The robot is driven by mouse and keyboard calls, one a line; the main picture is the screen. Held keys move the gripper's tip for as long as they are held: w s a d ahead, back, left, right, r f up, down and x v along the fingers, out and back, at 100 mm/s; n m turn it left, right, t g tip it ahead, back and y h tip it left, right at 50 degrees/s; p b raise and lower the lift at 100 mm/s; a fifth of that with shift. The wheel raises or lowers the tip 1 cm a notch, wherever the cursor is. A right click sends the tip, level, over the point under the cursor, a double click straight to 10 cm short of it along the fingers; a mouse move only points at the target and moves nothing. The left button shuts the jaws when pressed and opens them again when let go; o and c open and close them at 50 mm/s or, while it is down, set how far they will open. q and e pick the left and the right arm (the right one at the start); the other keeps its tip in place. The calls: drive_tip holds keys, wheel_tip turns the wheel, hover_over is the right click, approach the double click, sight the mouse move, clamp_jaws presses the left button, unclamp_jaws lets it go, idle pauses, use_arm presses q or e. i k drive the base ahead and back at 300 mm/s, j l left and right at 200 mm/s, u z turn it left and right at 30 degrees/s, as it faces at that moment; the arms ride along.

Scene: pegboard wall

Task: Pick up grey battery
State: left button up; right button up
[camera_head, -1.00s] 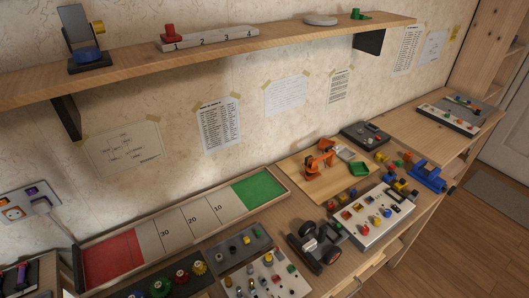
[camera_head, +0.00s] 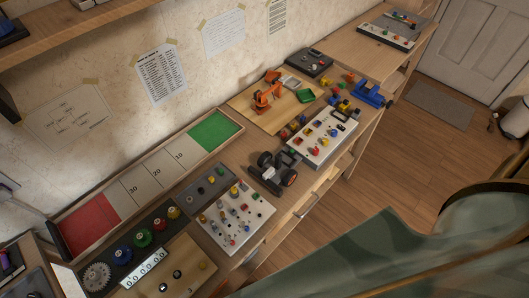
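I cannot pick out a grey battery for certain; the small parts on the bench are too small to tell apart. A white panel (camera_head: 322,152) with several coloured pieces stands on the right part of the wooden bench. A second pale panel (camera_head: 233,230) with several small knobs and cylinders, some greyish, lies nearer, beside a dark grey panel (camera_head: 197,202). A black wheeled vehicle (camera_head: 268,178) stands between the two pale panels. Neither of my grippers is in view.
A long board (camera_head: 133,178) with red and green ends lies along the wall. An orange toy arm (camera_head: 267,98), a blue device (camera_head: 369,95) and a far panel (camera_head: 384,37) stand farther back. Wooden floor (camera_head: 400,160) is open at right; a green draped surface (camera_head: 420,250) fills the lower right.

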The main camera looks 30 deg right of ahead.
sight(356, 114)
drive_tip(key=k+l+z, duration=0.15)
drive_tip(key=z, duration=0.3)
drive_tip(key=k+l+z, duration=0.2)
drive_tip(key=z, duration=0.25)
drive_tip(key=k+l+z, duration=0.15)
drive_tip(key=z, duration=0.3)
drive_tip(key=l, duration=0.1)
